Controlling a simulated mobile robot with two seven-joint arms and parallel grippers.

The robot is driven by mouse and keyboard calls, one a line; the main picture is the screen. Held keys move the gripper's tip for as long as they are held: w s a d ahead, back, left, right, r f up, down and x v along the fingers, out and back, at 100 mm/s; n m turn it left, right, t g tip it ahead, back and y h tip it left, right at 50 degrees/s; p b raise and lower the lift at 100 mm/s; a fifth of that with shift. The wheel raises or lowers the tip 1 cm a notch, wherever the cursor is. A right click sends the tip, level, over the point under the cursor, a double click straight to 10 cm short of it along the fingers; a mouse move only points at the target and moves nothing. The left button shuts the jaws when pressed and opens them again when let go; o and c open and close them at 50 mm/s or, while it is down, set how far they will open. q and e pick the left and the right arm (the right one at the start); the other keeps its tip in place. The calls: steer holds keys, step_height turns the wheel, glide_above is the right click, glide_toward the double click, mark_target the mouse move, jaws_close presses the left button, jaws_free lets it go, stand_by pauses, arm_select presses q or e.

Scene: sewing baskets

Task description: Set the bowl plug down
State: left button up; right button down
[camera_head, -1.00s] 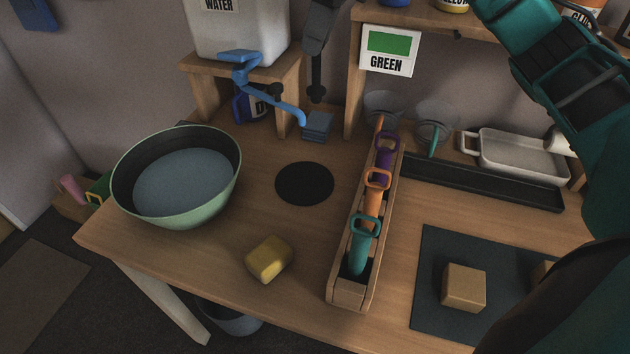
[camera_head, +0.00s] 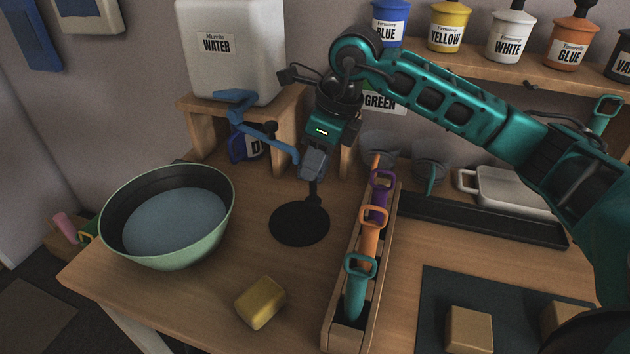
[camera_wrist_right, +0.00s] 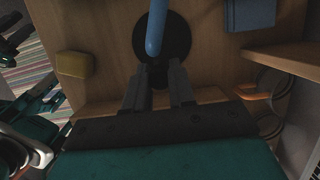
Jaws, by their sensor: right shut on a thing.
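The green bowl (camera_head: 168,256) stands left of the disc, with blue-grey inside. My left gripper is not seen.
A water tank (camera_head: 238,60) with a blue tap (camera_head: 262,128) stands behind the gripper. A wooden rack (camera_head: 345,335) of handled tools is close to the right. A yellow block (camera_head: 261,302) lies in front. The table between bowl and disc is clear.

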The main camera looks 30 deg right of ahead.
mark_target(315, 201)
step_height(315, 201, down, 4)
steer(key=shift+f+b, duration=0.15)
steer(key=shift+b, duration=0.15)
steer(key=shift+f, duration=0.15)
steer(key=c, duration=0.9)
jaws_free()
steer(key=shift+c, duration=0.2)
